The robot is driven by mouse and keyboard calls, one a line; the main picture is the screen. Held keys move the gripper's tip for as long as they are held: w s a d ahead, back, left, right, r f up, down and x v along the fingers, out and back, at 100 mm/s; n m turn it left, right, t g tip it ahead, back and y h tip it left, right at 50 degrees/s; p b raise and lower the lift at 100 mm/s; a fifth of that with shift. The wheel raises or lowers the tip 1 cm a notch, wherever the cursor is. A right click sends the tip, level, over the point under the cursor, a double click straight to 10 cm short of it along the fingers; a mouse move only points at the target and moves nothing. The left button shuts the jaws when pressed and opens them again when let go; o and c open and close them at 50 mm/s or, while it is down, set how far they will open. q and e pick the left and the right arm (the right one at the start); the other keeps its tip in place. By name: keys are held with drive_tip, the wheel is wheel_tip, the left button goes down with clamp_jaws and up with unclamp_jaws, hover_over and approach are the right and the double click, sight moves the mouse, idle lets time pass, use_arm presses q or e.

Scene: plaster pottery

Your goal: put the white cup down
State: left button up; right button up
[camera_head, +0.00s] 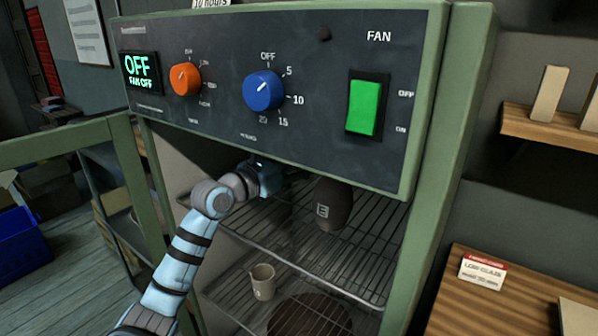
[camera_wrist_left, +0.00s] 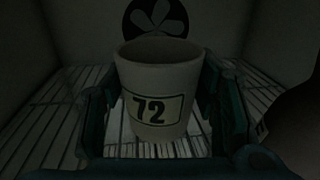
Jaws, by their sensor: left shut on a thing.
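The white cup (camera_wrist_left: 155,80) is upright between the fingers of my left gripper (camera_wrist_left: 158,100) in the left wrist view, with a label reading 72 facing me. The fingers are shut on its sides. In the head view, my left gripper (camera_head: 268,178) reaches into the open cabinet just under the control panel, over the upper wire rack (camera_head: 290,232). The cup is hidden there. The rack (camera_wrist_left: 60,115) shows below and around the cup in the wrist view. Whether the cup's base touches it, I cannot tell. My right gripper is not in view.
A dark vase (camera_head: 332,207) marked E stands on the upper rack, right of my gripper. A beige jug (camera_head: 262,281) and a dark round piece (camera_head: 310,317) are lower down. The control panel (camera_head: 220,100) hangs close above. A fan (camera_wrist_left: 160,17) is behind the cup.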

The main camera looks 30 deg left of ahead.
use_arm(q)
wheel_tip(320, 180, down, 3)
drive_tip(key=shift+f, duration=0.1)
drive_tip(key=shift+w, duration=0.25)
drive_tip(key=shift+f, duration=0.25)
drive_tip(key=o, duration=1.3)
